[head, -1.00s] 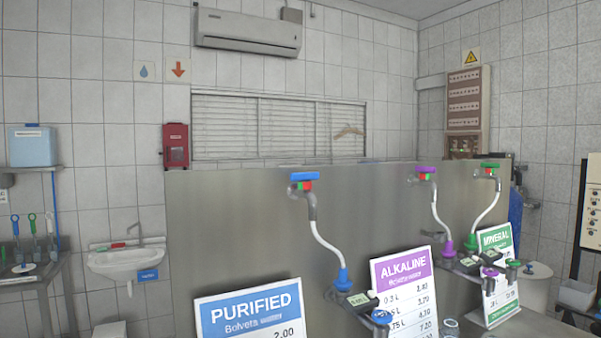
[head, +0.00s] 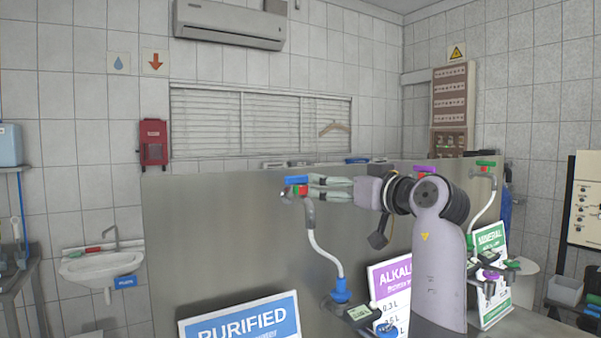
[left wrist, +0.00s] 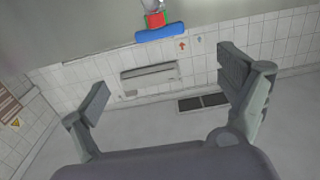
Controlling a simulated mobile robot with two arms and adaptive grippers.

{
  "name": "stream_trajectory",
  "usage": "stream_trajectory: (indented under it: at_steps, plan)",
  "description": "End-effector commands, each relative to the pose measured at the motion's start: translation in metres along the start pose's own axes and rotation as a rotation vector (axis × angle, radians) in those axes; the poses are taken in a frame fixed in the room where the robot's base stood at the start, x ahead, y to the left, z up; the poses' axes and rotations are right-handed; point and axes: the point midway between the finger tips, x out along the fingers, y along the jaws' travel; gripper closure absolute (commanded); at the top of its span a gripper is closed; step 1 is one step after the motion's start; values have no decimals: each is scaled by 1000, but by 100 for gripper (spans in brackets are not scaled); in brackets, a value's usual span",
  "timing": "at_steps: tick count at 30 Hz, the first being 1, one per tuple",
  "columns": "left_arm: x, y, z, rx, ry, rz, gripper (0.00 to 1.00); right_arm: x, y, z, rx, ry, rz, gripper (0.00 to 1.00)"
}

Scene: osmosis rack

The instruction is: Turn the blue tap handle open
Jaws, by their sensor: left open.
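The blue tap handle (head: 295,180) sits on top of the leftmost tap, with a red and green block under it, above a curved white spout. In the left wrist view the blue handle (left wrist: 160,32) and its red block (left wrist: 155,19) are at the top middle, beyond the spread fingers. My left gripper (head: 318,187) is open and empty, its fingers pointing left with the tips just right of the handle in the head view. It also shows in the left wrist view (left wrist: 165,70). I cannot tell whether a finger touches the tap. My right gripper is not in view.
The steel panel (head: 215,240) stands behind the taps. A PURIFIED sign (head: 240,318) stands low in front. The space left of the blue tap is clear.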

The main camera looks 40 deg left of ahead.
Motion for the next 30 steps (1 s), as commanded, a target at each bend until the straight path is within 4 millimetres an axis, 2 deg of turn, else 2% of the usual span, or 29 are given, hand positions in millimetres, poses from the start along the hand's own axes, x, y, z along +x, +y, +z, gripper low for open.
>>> stream_trajectory:
  at_steps: [1,12,18,24,30]
  plan:
    - [12,-1,-5,2,-2,-3,7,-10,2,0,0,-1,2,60]
    - [93,-1,-5,3,-3,-2,7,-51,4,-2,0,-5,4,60]
    - [128,0,-4,3,-2,-1,7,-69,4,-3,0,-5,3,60]
    - [144,0,-1,1,-1,1,7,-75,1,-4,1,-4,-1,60]
    - [148,0,1,1,-1,2,7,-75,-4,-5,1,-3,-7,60]
